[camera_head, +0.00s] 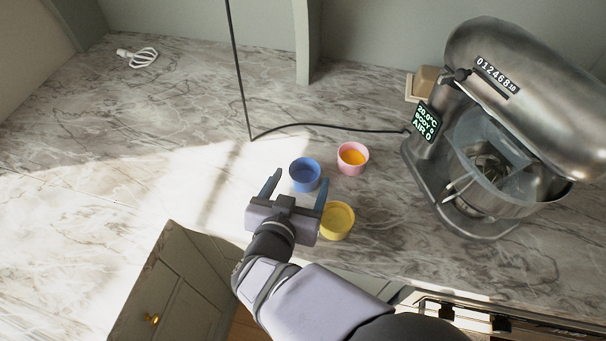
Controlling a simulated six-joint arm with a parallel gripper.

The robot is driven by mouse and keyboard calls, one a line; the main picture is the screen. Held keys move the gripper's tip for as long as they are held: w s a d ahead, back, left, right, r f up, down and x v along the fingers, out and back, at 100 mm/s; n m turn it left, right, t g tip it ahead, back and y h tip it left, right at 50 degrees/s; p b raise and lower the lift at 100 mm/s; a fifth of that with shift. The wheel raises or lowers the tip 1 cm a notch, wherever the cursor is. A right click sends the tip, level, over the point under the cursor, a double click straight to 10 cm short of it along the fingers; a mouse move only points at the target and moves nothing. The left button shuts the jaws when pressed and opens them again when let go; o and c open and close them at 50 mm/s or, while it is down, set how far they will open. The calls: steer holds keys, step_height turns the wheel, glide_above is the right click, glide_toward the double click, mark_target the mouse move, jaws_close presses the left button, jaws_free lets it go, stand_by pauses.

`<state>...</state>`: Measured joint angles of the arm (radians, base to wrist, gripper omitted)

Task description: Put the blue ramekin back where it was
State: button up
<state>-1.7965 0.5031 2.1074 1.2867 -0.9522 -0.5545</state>
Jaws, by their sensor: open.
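The blue ramekin (305,174) stands upright on the marble counter, just beyond my gripper. My gripper (299,180) is open, with one dark finger to the left of the ramekin and the other at its lower right. I cannot tell whether either finger touches it. A pink ramekin (352,158) with orange contents stands to the right and a little farther back. A yellow ramekin (337,221) stands close to the right of my gripper, partly hidden by it.
A large metal stand mixer (470,190) stands on the right. A black cable (325,125) runs behind the ramekins to it. The marble counter (120,130) is clear on the left. A drawer cabinet (165,285) is below the front edge.

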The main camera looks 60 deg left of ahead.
steer(key=shift+v, duration=1.55)
steer(key=w+g, duration=0.1)
steer(key=w+r+p, duration=0.1)
steer(key=w, duration=0.1)
steer(key=w+a+g+p, duration=0.1)
steer(key=shift+w+r+g, duration=0.25)
steer(key=shift+r+g, duration=0.05)
steer(key=w+g, duration=0.1)
steer(key=d+g+p, duration=0.1)
steer(key=w+d+g+h+p, duration=0.1)
steer(key=shift+w+d+r+n, duration=0.15)
steer(key=shift+w+r+n, duration=0.15)
steer(key=shift+w+n, duration=0.1)
steer(key=w+d+r+m+g+h+p, duration=0.2)
steer(key=w+d+p, duration=0.2)
steer(key=d, duration=0.8)
steer(key=w+d+r+m+g+h+p, duration=0.15)
steer(key=w+d+p, duration=0.35)
steer(key=d, duration=0.7)
steer(key=d+r+m+h+p, duration=0.2)
steer(key=d+r+m+p, duration=0.1)
steer(key=d, duration=0.9)
steer(key=d+r+m+h+p, duration=0.3)
steer(key=d, duration=0.9)
steer(key=shift+s, duration=0.4)
